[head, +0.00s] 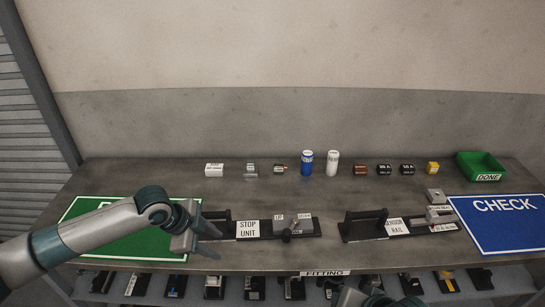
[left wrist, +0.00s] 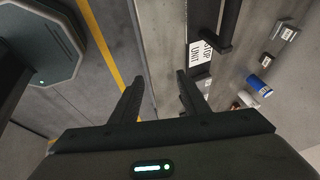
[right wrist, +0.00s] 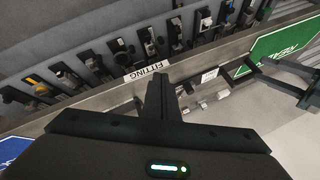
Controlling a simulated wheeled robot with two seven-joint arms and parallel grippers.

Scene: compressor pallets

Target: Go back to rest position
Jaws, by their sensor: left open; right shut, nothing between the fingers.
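My left gripper (head: 208,233) comes in from the left over the green mat (head: 103,241), left of the stop unit (head: 266,228). Its two fingers are apart with nothing between them, as the left wrist view (left wrist: 160,97) also shows. My right gripper is shut and empty in the right wrist view (right wrist: 159,94), its fingers together in front of the table's front edge near the FITTING label (right wrist: 146,71). In the head view only a small part of my right arm shows at the bottom edge.
The sensor rail unit (head: 397,226) stands right of the stop unit. The blue CHECK mat (head: 500,232) is at the right and the green DONE bin (head: 481,164) behind it. A blue can (head: 306,163), a white can (head: 332,163) and several small parts line the back. Several parts sit on a shelf below.

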